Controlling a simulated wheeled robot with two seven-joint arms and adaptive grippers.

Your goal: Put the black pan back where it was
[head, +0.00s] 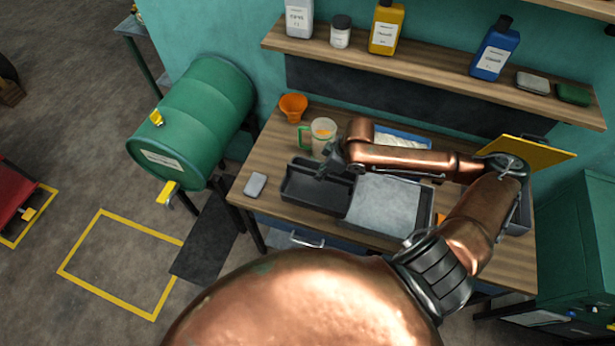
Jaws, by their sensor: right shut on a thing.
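The black pan (312,203) is a dark rectangular open pan at the left-middle of the wooden workbench (265,155). It sits directly left of a grey tray, and their edges look to meet or overlap. My right gripper (325,168) reaches in from the right and is shut on the pan near its back rim. The fingertips are small and dark against the pan, so the exact grip is hard to see. I cannot tell whether the pan rests on the bench or is slightly raised. My left gripper is not in view.
A grey tray (385,205) lies right of the pan. A measuring jug (322,133) and orange funnel (293,107) stand behind it; a small grey block (255,185) lies left. A shelf (440,72) with bottles runs above.

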